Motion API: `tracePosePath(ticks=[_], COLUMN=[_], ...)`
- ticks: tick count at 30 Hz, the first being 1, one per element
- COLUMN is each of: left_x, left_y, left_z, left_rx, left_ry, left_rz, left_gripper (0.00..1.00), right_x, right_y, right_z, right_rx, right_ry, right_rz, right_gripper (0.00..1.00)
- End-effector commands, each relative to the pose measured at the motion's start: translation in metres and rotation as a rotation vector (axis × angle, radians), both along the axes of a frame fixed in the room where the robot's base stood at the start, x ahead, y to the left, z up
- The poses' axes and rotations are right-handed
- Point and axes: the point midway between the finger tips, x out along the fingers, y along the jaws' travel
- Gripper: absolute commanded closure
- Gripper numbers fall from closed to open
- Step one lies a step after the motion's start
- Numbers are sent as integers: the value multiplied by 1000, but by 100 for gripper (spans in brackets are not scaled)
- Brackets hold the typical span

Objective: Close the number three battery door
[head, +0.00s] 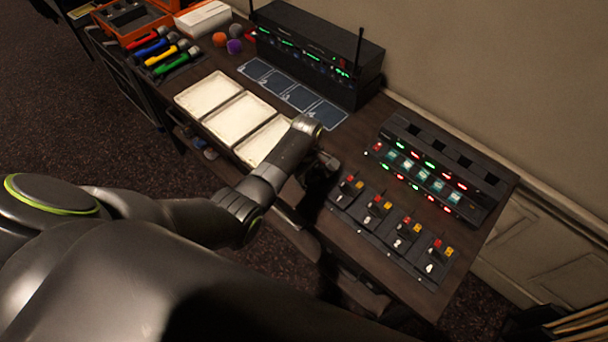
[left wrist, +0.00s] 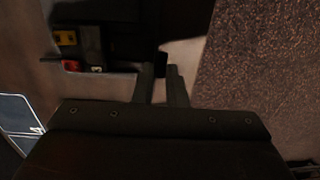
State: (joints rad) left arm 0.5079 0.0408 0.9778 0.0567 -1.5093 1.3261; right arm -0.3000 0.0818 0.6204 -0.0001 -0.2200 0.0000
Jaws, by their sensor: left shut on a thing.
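My left gripper (head: 318,172) is low at the desk's front edge, left of the row of dark packs with red and yellow parts (head: 350,187). In the left wrist view, the fingers of my left gripper (left wrist: 162,78) are close together. They are shut on a small dark piece (left wrist: 161,64), which looks like the number three battery door. A dark pack marked 3 (left wrist: 96,56) with a red and a yellow part lies just left of the fingertips. The shade hides the door's hinge and how far it stands open. My right gripper is in neither view.
Three pale trays (head: 240,118) lie left of the gripper, with a numbered mat (head: 292,92) behind them. A black rack unit with antennas (head: 315,55) stands at the back. A lit charger (head: 440,172) stands behind the packs. Carpet (left wrist: 265,70) lies beyond the desk edge.

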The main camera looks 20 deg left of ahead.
Motion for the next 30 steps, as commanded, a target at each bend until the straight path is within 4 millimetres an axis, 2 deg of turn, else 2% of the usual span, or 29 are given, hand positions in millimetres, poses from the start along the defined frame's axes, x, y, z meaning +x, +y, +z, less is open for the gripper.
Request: tracePosePath(ticks=[8,14,30], left_x=[3,9,25], left_y=[-1,-3,-9], left_z=[0,-1,-5], left_rx=[11,36,117], left_ry=[31,100,329], left_rz=[0,-2,0], left_gripper=[100,100,100], right_x=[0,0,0], right_y=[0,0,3], right_z=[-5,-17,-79], right_rx=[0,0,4], right_ry=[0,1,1], right_rz=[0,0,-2], right_gripper=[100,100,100])
